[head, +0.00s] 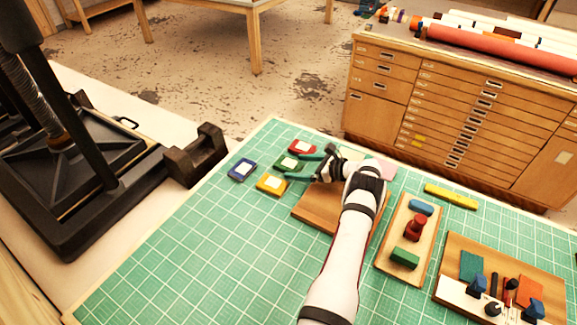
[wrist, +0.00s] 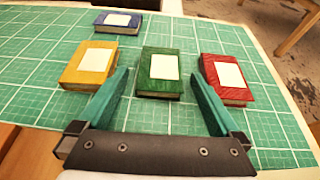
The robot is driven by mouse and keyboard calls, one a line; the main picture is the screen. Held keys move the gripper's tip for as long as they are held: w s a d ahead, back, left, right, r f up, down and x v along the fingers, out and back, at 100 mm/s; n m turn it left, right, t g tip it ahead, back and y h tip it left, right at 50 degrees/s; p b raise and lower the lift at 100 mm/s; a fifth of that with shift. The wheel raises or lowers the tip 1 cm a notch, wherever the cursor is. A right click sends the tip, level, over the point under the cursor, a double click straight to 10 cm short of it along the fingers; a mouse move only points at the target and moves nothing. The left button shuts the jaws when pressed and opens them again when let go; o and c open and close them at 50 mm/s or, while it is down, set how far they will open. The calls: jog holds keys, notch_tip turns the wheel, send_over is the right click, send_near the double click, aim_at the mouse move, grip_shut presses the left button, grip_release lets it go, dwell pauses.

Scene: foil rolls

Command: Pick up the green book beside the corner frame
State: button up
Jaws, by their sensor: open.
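The green book (wrist: 160,86) lies flat on the green cutting mat, with a white label on its cover. It also shows in the head view (head: 285,167), partly covered by my gripper. My gripper (wrist: 160,70) is open with its teal fingers on either side of the green book, apart from it in the wrist view. In the head view, my gripper (head: 294,166) reaches in from the right at the book. I cannot tell how high the fingertips are. No thing is clearly the corner frame; a dark angled block (head: 197,158) stands left of the books.
The yellow book (wrist: 88,67) is just left of the left finger, the red book (wrist: 228,80) just right of the right finger. The blue book (wrist: 118,22) lies farther back. A wooden board (head: 312,212) and a tray of blocks (head: 388,255) are to the right.

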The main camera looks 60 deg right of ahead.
jog(key=shift+w+f, duration=0.2)
jog(key=shift+w, duration=0.3)
jog(key=c, duration=1.3)
jog(key=shift+c, duration=0.2)
